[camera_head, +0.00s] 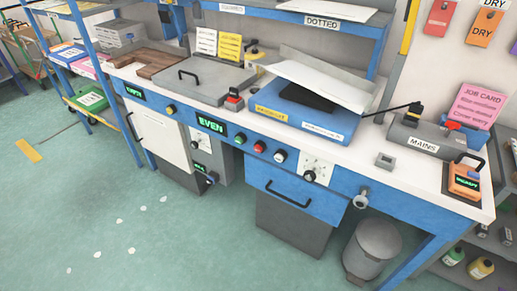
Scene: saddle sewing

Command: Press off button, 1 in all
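No readable label tells which one is the off button. To their left a display (210,124) reads EVEN in green. A small box with a red top (234,101) stands on the bench above the panel. Neither of my grippers shows in the head view, and nothing touches the buttons.
The bench top (375,160) carries a grey lidded unit (192,78), a blue unit (300,108) with pale sheets, a grey MAINS box (425,138) and an orange device (464,181). A grey bin (372,246) stands below.

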